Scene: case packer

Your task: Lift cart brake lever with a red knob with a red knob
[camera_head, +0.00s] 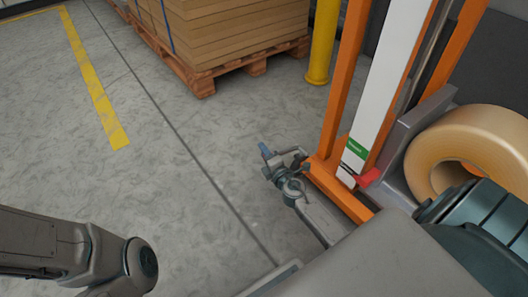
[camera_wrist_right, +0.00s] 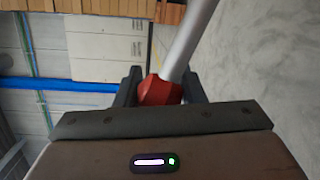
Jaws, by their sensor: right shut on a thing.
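The red knob (camera_wrist_right: 158,91) sits between the two dark fingers of my right gripper (camera_wrist_right: 162,80) in the right wrist view. The gripper is shut on it. The silver brake lever (camera_wrist_right: 188,42) runs up from the knob, tilted to the right.
An orange upright frame (camera_head: 345,92) with a white panel stands at the right, with a red part (camera_head: 368,178) at its foot. A large tan roll (camera_head: 478,140) is beside it. Stacked cardboard (camera_head: 235,35) on a wooden pallet and a yellow post (camera_head: 322,42) stand behind. The left floor is clear.

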